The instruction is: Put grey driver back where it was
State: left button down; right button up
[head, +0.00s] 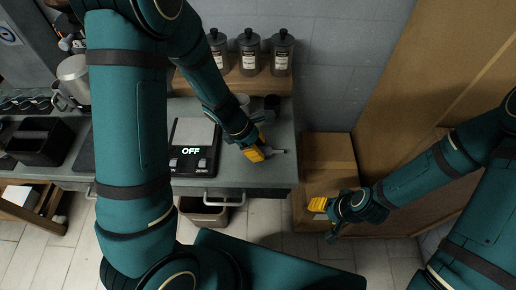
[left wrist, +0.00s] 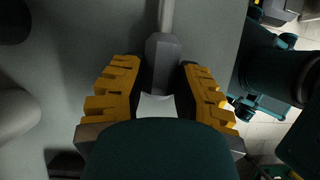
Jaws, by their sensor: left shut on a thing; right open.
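The grey driver (left wrist: 163,60) lies along the countertop (left wrist: 95,45), with its handle between the yellow finger pads of my left gripper (left wrist: 160,95) in the left wrist view. In the head view my left gripper (head: 256,154) is low over the right end of the counter, and the driver (head: 279,151) sticks out to its right. My left gripper is shut on the driver. Whether the driver touches the counter is hard to tell. My right gripper (head: 324,215) is open and empty, beyond the counter's right edge near the cardboard boxes.
A scale (head: 191,152) reading OFF stands left of my left gripper. Bottles (head: 250,52) stand on a wooden shelf behind. Cardboard boxes (head: 328,150) stand right of the counter. A black bin (head: 40,142) and a metal pot (head: 74,78) are at left. An open drawer (head: 22,208) is below.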

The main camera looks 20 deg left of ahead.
pick_arm(q)
jog(key=shift+f, duration=0.1)
jog(key=c, duration=0.8)
grip_release()
jog(key=shift+a+r, duration=0.15)
jog(key=shift+r, duration=0.3)
jog(key=p+v, duration=0.5)
jog(key=v, duration=0.6)
jog(key=shift+a+r+p, duration=0.1)
jog(key=shift+a+p, duration=0.05)
jog(key=shift+p, duration=0.2)
jog(key=shift+s, duration=0.1)
